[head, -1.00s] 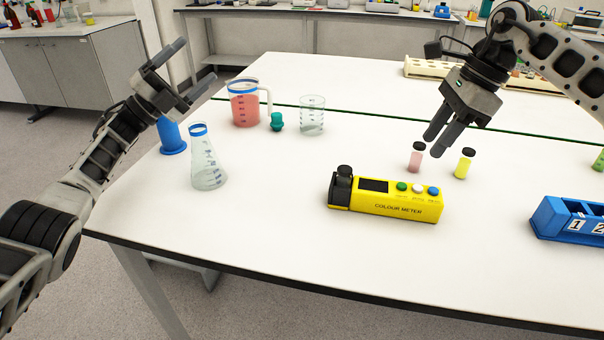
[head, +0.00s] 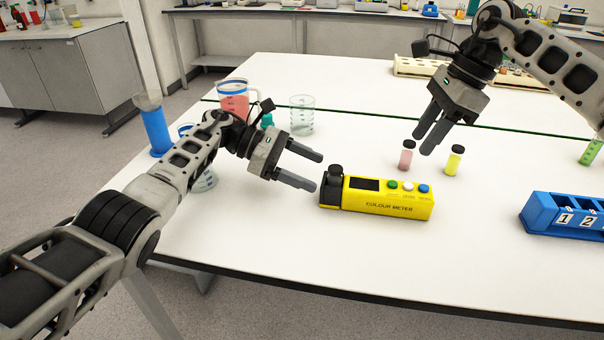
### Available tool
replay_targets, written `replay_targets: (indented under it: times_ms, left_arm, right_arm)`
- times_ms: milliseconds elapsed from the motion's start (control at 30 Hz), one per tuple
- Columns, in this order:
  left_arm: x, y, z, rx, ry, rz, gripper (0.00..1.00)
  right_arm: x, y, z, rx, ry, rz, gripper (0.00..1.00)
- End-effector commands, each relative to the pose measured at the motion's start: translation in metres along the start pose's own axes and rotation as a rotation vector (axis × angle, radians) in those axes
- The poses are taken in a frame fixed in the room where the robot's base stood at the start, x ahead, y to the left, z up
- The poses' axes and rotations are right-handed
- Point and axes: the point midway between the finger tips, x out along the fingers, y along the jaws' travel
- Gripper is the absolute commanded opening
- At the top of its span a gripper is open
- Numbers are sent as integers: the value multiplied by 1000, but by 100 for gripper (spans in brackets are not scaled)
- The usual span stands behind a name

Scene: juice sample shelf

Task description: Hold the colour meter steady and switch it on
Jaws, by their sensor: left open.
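The yellow colour meter (head: 387,201) lies on the white bench in the middle of the head view. It has a black end with a round black cap on its left, a dark screen, and green, white and blue buttons on top. My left gripper (head: 318,171) is open and empty, just left of the meter's black end, fingers pointing right toward it. I see no clear contact. My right gripper (head: 422,143) is above and behind the meter's right half, fingers pointing down. Its two fingers look close together, and whether they are apart is unclear.
A pink vial (head: 405,157) and a yellow vial (head: 453,162) stand behind the meter, near my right gripper. A blue numbered rack (head: 566,222) is at right. A red-filled jug (head: 233,97), a beaker (head: 301,118) and a blue cylinder (head: 155,130) stand at left. Bench in front is clear.

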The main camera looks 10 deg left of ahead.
Motion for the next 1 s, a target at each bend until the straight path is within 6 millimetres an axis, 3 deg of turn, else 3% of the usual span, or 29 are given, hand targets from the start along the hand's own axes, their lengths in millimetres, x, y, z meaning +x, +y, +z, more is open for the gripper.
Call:
replay_targets:
  times_ms: [167, 633, 1000]
  left_arm:
    - [6, -6, -16, 19, 12, -19, 78]
    - [67, -7, -16, 18, 12, -17, 78]
    - [74, -7, -16, 19, 12, -16, 78]
  right_arm:
    - [0, 0, 0, 0, 0, 0, 36]
    - [0, 0, 0, 0, 0, 0, 36]
    - [0, 0, 0, 0, 0, 0, 36]
